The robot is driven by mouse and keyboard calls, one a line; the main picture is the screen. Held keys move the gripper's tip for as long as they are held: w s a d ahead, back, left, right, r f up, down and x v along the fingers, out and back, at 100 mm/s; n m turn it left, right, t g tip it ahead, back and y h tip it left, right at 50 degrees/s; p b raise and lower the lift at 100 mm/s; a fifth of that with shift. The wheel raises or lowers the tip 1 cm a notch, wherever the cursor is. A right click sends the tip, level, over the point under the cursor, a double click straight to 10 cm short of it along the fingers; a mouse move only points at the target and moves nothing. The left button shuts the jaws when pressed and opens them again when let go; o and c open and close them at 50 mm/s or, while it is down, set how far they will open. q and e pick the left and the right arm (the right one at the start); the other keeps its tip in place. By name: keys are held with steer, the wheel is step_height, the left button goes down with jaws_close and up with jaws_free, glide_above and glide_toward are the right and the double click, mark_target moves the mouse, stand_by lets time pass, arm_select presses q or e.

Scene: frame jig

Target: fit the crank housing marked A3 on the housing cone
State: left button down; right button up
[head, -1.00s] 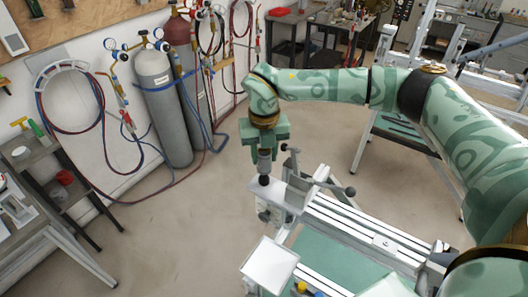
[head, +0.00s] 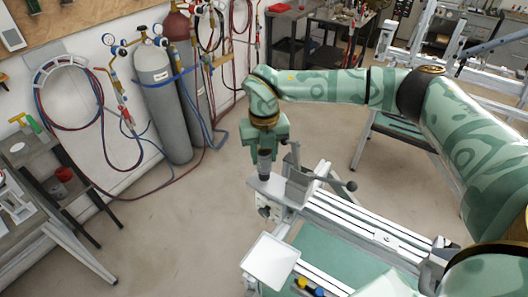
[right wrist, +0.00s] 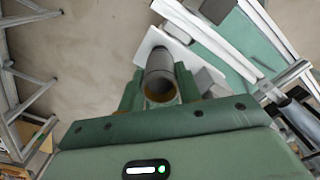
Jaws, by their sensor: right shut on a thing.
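My right gripper (head: 265,152) is shut on a grey cylindrical housing (head: 265,160), held upright over the near-left end of the frame jig. The housing also shows as a hollow grey tube with an ochre inner ring between the fingers in the right wrist view (right wrist: 159,68). A dark piece (head: 264,177), which looks like the housing cone, is directly below it on the jig's pale end plate. The housing's lower end is at or over this piece; I cannot tell how far it is seated. No A3 mark is readable. My left gripper is out of view.
A white tray (head: 270,261) is in front. Gas cylinders (head: 163,105) stand by the wall. Floor left of the jig is clear.

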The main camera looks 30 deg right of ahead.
steer(key=shift+f+b, duration=0.85)
steer(key=shift+f, duration=0.75)
steer(key=o, duration=1.1)
steer(key=shift+r, duration=0.15)
step_height(320, 180, up, 16)
steer(key=shift+r+b, duration=0.1)
steer(key=shift+b, duration=0.35)
